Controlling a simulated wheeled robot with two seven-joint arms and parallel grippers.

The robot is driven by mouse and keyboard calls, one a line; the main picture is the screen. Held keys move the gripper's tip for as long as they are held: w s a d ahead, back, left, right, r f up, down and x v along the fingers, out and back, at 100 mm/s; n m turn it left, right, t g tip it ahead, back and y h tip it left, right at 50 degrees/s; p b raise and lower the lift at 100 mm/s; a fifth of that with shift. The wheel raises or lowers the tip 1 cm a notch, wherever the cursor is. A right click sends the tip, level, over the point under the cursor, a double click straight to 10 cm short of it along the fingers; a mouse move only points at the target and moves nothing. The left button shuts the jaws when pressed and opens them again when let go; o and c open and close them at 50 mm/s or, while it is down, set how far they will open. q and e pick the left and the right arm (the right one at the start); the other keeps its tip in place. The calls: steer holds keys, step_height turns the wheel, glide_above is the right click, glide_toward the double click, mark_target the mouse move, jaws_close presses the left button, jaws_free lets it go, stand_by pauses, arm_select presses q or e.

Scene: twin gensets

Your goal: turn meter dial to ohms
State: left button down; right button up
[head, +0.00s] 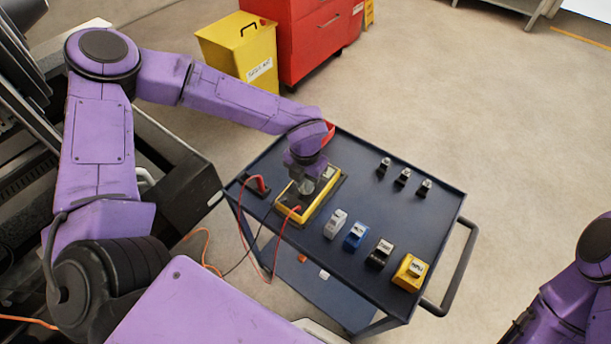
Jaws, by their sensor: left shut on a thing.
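The yellow-rimmed meter (303,219) lies on the dark blue cart top, towards its left side. My left gripper (306,185) points down over the meter's face and is shut on the dial there. The gripper hides the dial, so its pointer and markings cannot be read. Red leads run from the meter's near end and from a dark block with a red plug (258,187) to its left. Only part of my right arm shows at the lower right; its gripper is out of view.
The cart (385,215) also carries grey (335,224), blue (355,236), black (379,254) and yellow (410,272) blocks in front, and three small dark items (402,178) behind. A yellow bin (240,45) and red cabinet (312,40) stand beyond. The floor to the right is clear.

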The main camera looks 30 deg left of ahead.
arm_select(q)
steer(key=shift+m, duration=0.5)
steer(key=c, duration=1.1)
jaws_free()
step_height(320, 180, up, 11)
steer(key=shift+f+b, duration=0.2)
steer(key=shift+b, duration=0.25)
steer(key=shift+s, duration=0.1)
